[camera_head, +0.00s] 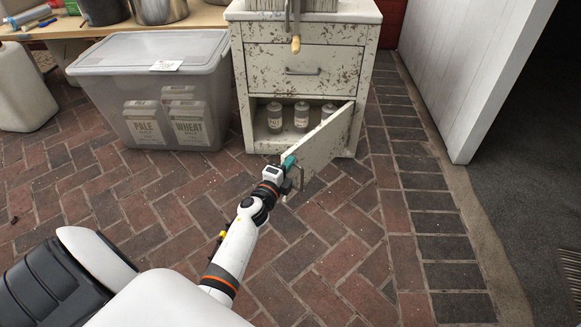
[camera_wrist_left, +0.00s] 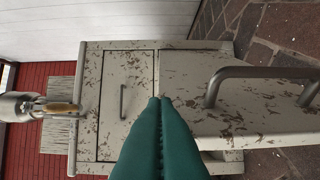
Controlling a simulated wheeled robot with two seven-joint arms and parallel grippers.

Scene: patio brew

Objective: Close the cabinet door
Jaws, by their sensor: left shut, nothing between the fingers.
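The cabinet (camera_head: 303,90) is cream with chipped paint and stands at the top middle of the head view. Its lower door (camera_head: 324,146) is swung open to the right, toward me. Several small bottles (camera_head: 301,115) stand inside the lower compartment. My left gripper (camera_head: 289,162) is at the door's free edge. In the left wrist view its green fingers (camera_wrist_left: 160,105) are shut together with nothing between them. The door (camera_wrist_left: 235,105) and its metal handle (camera_wrist_left: 260,72) lie to their right in that view. Contact between fingers and door cannot be told. My right gripper is not in view.
A clear lidded bin (camera_head: 150,95) with pale and wheat containers stands left of the cabinet. A wooden table (camera_head: 200,17) is behind it. A large white panel (camera_head: 465,70) stands at the right. The brick floor (camera_head: 330,240) in front is clear.

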